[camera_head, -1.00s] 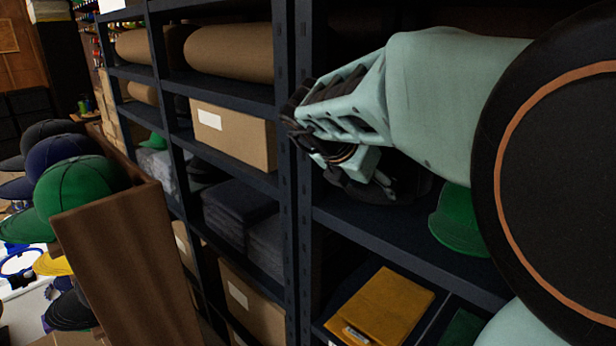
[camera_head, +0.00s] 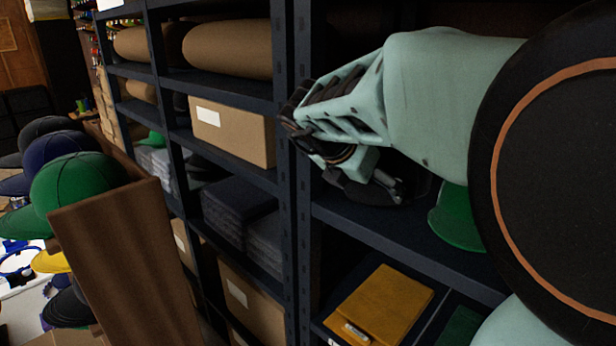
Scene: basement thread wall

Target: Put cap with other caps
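My arm reaches into the dark shelf bay at right. My gripper (camera_head: 388,184) is a dark shape low in that bay, just above the shelf board. Shadow and my arm hide its fingertips, so I cannot tell whether it is open or holds anything. A green cap (camera_head: 458,220) sits on the same shelf, right of my gripper and partly hidden by my arm. At far left, a green cap (camera_head: 72,184), a navy cap (camera_head: 58,148) and a black cap (camera_head: 44,128) line up beside a brown wooden board. A yellow cap (camera_head: 52,262) and another black cap (camera_head: 66,308) are lower.
The dark metal shelf post (camera_head: 293,150) stands left of my gripper. The brown wooden board (camera_head: 125,265) rises at front left. Shelves hold a cardboard box (camera_head: 233,133), brown rolls (camera_head: 228,48) and folded grey cloth (camera_head: 236,212). Yellow folded cloth (camera_head: 380,305) lies below my gripper.

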